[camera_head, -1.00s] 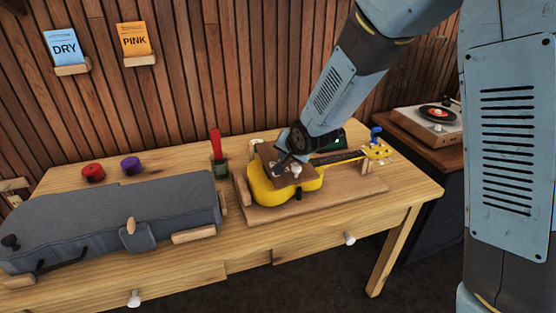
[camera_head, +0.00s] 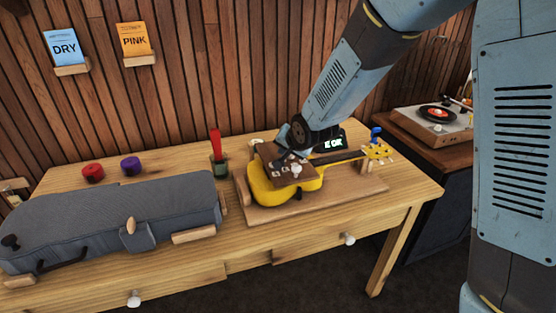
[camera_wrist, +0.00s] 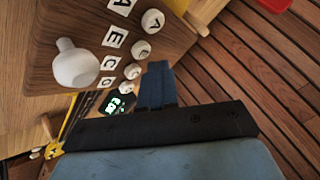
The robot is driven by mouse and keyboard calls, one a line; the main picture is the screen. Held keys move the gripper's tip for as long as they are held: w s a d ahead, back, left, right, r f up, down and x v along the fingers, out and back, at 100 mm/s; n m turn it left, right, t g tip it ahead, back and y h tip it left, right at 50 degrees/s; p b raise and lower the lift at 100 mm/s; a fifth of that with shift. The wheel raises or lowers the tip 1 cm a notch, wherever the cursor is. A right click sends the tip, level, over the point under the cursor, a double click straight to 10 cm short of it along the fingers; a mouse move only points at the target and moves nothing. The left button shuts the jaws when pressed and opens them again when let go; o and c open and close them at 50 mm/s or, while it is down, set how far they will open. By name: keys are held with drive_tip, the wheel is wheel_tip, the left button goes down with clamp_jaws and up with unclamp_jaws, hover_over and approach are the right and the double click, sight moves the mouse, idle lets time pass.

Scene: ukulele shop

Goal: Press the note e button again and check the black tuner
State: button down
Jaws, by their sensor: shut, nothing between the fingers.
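The note e button (camera_wrist: 141,50) is a round cream knob beside a printed E label on a wooden panel. It sits in a row with the A (camera_wrist: 152,20), C (camera_wrist: 132,71) and G (camera_wrist: 126,87) buttons. My gripper (camera_wrist: 157,66) is shut and empty, just beside the row near the E and C buttons. I see no contact in the wrist view. In the head view my gripper (camera_head: 285,158) is over the button panel (camera_head: 276,161), and the arm partly hides it. The black tuner (camera_head: 331,144) stands behind the ukulele, its lit screen appearing to read "E OK".
The yellow ukulele (camera_head: 262,187) lies in a wooden cradle (camera_head: 290,210). A large white knob (camera_wrist: 76,65) stands beside the labels. A grey case (camera_head: 110,215), red and purple round items and a red-handled tool in a cup occupy the table's left. The front right corner is clear.

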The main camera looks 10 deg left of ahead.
drive_tip(key=shift+r, duration=0.1)
drive_tip(key=shift+r, duration=2.5)
drive_tip(key=s+d+r+h, duration=0.15)
drive_tip(key=d+r, duration=0.25)
drive_tip(key=d, duration=0.4)
drive_tip(key=s+d+r+h, duration=0.1)
drive_tip(key=s+d+r, duration=0.25)
drive_tip(key=d, duration=0.45)
drive_tip(key=s+d+r+h, duration=0.15)
drive_tip(key=d+r, duration=0.25)
drive_tip(key=d, duration=0.4)
drive_tip(key=s+d+r+g, duration=0.1)
drive_tip(key=s+d, duration=0.6)
drive_tip(key=s, duration=0.2)
drive_tip(key=s+d+r+n+h, duration=0.1)
drive_tip(key=s+d, duration=0.5)
drive_tip(key=s, duration=0.3)
drive_tip(key=shift+s+d+r+n+g+h, duration=0.3)
drive_tip(key=shift+d+g, duration=0.05)
drive_tip(key=shift+g, duration=0.05)
